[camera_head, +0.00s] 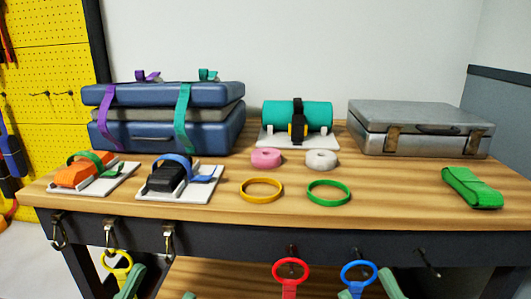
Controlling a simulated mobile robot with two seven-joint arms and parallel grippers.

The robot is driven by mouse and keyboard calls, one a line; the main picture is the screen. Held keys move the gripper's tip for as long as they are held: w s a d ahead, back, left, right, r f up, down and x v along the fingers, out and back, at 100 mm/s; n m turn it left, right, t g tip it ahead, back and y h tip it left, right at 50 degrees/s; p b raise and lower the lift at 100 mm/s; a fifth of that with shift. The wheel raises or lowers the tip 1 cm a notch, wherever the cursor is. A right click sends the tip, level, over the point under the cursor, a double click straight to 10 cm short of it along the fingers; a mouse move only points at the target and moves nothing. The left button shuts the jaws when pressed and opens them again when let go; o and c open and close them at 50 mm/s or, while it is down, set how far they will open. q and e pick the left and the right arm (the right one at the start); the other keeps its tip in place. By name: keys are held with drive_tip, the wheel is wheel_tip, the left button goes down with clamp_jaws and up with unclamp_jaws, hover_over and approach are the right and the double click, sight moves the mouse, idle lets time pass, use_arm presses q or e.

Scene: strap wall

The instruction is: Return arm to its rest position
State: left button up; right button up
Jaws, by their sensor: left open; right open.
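The wooden workbench (225,205) fills the middle of the view. On it stand stacked blue cases (215,135) with a purple strap (106,117) and a teal strap (183,118) around them. A teal roll (275,116) with a black strap rests on a white cradle at the back centre. A closed grey metal case (410,112) stands at the back right.
An orange item (80,175) and a black item (163,180) sit strapped on white plates. Pink (266,157) and white (320,159) rolls, yellow (261,189) and green (328,193) rings, and a folded green strap (472,188) lie on the bench. Hooks line its front edge.

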use_arm(q)
drive_tip(key=w+a+f+n+g+y+p, duration=0.3)
drive_tip(key=w+f+n+g+y+p, duration=0.5)
drive_tip(key=p, duration=1)
use_arm(e)
drive_tip(key=w+d+f+m+g+h, duration=0.3)
drive_tip(key=w+f+m+g+h, duration=0.3)
drive_tip(key=h, duration=0.4)
use_arm(q)
drive_tip(key=s+a+f+n+g+y+p, duration=0.1)
drive_tip(key=s+f+g+y+p, duration=0.3)
drive_tip(key=s+p, duration=0.6)
drive_tip(key=f+y+p, duration=0.1)
drive_tip(key=p, duration=0.3)
drive_tip(key=shift+a+g, duration=0.4)
use_arm(e)
drive_tip(key=s+d+f+m+g+h, duration=0.1)
drive_tip(key=s+f+m+g+h, duration=0.1)
drive_tip(key=s+f+g, duration=0.4)
drive_tip(key=s+m, duration=0.1)
drive_tip(key=s, duration=0.1)
drive_tip(key=shift+s+d+f+m+g+h, duration=0.2)
drive_tip(key=shift+s+d+m+g+h, duration=0.1)
drive_tip(key=shift+s+d, duration=0.1)
